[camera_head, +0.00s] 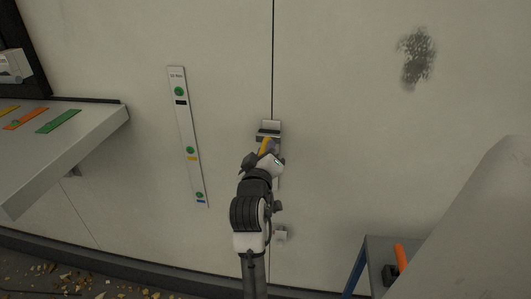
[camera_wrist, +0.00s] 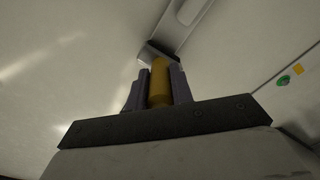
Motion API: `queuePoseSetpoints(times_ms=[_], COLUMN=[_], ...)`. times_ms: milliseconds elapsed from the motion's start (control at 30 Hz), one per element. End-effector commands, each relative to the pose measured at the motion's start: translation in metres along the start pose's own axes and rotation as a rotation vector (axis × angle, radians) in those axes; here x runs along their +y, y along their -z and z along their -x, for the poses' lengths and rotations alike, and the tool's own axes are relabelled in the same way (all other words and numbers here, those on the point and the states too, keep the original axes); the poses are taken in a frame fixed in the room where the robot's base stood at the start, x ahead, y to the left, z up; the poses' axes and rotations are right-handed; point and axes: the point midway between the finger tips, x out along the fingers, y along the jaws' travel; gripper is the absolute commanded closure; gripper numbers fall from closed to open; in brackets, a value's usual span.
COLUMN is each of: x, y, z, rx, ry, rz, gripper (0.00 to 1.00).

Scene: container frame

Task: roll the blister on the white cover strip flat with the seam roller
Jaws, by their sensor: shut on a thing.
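My gripper (camera_head: 266,152) is in front of the wall at the vertical seam. It is shut on the yellow handle of the seam roller (camera_head: 265,146). In the wrist view the yellow handle (camera_wrist: 160,82) stands between the two dark fingers of my gripper (camera_wrist: 157,88). The roller's far end is at or close to a pale strip, seemingly the white cover strip (camera_wrist: 187,22); I cannot tell whether they touch. In the head view my gripper and arm hide most of the strip. I cannot make out the blister.
A narrow strip with green dots and coloured marks (camera_head: 187,130) is on the wall to the left. A shelf (camera_head: 90,130) with coloured pieces juts out at far left. A small table (camera_head: 382,246) with an orange-handled tool (camera_head: 401,257) stands at lower right. A dark smudge (camera_head: 416,58) marks the wall.

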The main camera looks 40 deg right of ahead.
Motion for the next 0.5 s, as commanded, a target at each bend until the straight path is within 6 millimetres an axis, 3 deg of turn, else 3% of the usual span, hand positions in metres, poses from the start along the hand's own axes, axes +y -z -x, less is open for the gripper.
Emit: queuePoseSetpoints(times_ms=[500], x=[0.019], y=[0.019], z=[0.001], rx=[0.003], ry=[-0.004], rz=[0.000], gripper=[1.00])
